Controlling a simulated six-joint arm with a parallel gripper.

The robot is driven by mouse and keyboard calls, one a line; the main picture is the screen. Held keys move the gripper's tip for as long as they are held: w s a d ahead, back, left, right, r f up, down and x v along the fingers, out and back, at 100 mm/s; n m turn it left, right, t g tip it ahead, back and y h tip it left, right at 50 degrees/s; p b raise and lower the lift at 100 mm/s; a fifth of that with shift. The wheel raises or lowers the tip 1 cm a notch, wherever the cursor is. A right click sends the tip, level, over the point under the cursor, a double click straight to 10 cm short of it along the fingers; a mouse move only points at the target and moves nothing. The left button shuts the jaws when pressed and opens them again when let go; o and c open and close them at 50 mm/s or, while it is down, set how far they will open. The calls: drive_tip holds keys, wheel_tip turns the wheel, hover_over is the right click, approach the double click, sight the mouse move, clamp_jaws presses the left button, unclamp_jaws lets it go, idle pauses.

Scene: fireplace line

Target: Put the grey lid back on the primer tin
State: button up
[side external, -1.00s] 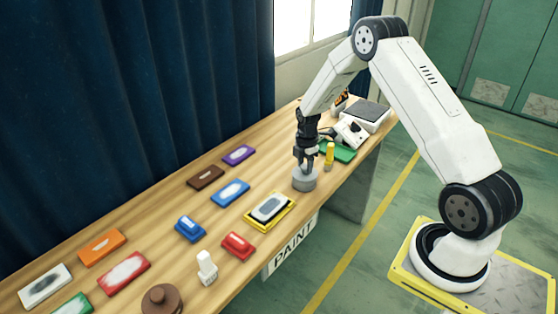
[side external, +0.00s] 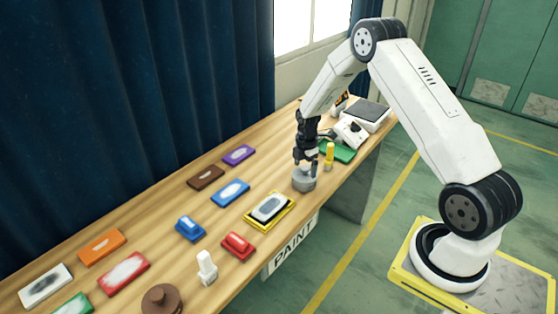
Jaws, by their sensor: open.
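A squat grey round tin (side external: 304,184) stands on the bench right of the middle. A grey lid with a small knob (side external: 302,171) appears to sit on its top; at this size I cannot tell whether it is fully seated. My gripper (side external: 306,161) points down just above the knob. It is open and empty, its fingertips a little clear of the lid.
A yellow bottle (side external: 329,155) stands close to the right of my gripper, by a green tray (side external: 345,153) and a white device (side external: 351,133). A yellow-edged tray (side external: 270,210) lies to the left. Coloured blocks cover the left bench; bare wood lies behind the tin.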

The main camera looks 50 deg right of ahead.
drive_tip(key=shift+r, duration=0.65)
idle(0.8)
drive_tip(key=shift+r, duration=3.45)
drive_tip(key=shift+a+r, duration=0.15)
drive_tip(key=shift+a, duration=0.1)
drive_tip(key=s+a+r+m+t, duration=0.1)
drive_tip(key=s+a+r+m, duration=0.2)
drive_tip(key=s+a+m, duration=0.4)
drive_tip(key=s+a+r+m+t, duration=0.1)
drive_tip(key=s+a+r+m, duration=0.2)
drive_tip(key=s+a+m, duration=0.5)
drive_tip(key=shift+s+a+r+t, duration=0.35)
drive_tip(key=shift+s+a, duration=0.35)
drive_tip(key=shift+a, duration=2.25)
